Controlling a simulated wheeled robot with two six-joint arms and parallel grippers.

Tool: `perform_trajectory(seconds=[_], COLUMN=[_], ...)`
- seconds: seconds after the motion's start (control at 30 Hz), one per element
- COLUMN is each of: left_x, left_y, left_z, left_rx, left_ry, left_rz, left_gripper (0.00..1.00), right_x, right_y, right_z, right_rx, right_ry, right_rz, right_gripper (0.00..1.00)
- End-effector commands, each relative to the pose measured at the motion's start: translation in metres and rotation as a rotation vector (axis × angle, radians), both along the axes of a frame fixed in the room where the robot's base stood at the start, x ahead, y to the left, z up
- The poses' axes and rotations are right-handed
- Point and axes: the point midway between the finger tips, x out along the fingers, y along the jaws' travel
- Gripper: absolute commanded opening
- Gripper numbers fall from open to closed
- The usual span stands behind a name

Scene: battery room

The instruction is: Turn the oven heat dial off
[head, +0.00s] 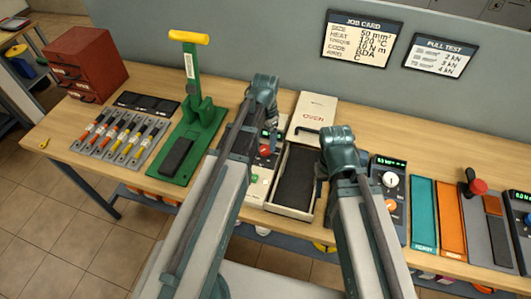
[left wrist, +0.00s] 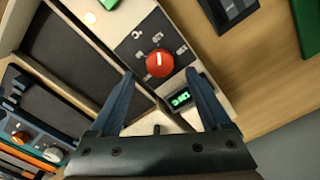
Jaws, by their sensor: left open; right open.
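The oven's heat dial (head: 265,150) is a round red knob on the control panel along the oven's left side. In the left wrist view the red dial (left wrist: 157,64) has a white pointer line, with small marks around it that are too blurred to read. A lit green display (left wrist: 180,98) sits beside it. My left gripper (left wrist: 160,78) is open, its fingertips on either side just short of the dial, holding nothing. In the head view my left arm partly hides the panel. My right gripper (head: 321,172) is open over the oven's right edge; its fingers are mostly hidden.
The oven (head: 294,208) has its white lid (head: 313,114) raised and a dark interior. A green press with a yellow handle (head: 189,37) stands to the left. Another panel with a white dial (head: 390,180) and coloured mats (head: 424,210) lie to the right.

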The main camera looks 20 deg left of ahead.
Motion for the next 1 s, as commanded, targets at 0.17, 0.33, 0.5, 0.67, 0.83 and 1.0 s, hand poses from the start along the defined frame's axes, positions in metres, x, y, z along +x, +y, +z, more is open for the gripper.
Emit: perform_trajectory(seconds=[0.17,0.33,0.5,0.67,0.83,1.0], left_x=[0.000,0.000,0.000,0.000,0.000,0.000], left_y=[0.000,0.000,0.000,0.000,0.000,0.000], left_z=[-0.032,-0.043,-0.044,-0.043,-0.043,-0.043], left_rx=[0.000,0.000,0.000,0.000,0.000,0.000], left_ry=[0.000,0.000,0.000,0.000,0.000,0.000], left_rz=[0.000,0.000,0.000,0.000,0.000,0.000], left_gripper=[0.81,0.81,0.81,0.79,0.48,0.18], right_x=[0.000,0.000,0.000,0.000,0.000,0.000], right_y=[0.000,0.000,0.000,0.000,0.000,0.000], right_z=[-0.032,-0.043,-0.044,-0.043,-0.043,-0.043], right_rx=[0.000,0.000,0.000,0.000,0.000,0.000], right_ry=[0.000,0.000,0.000,0.000,0.000,0.000], right_rz=[-0.001,-0.001,-0.001,-0.001,-0.001,-0.001], right_gripper=[0.50,0.50,0.50,0.50,0.50,0.50])
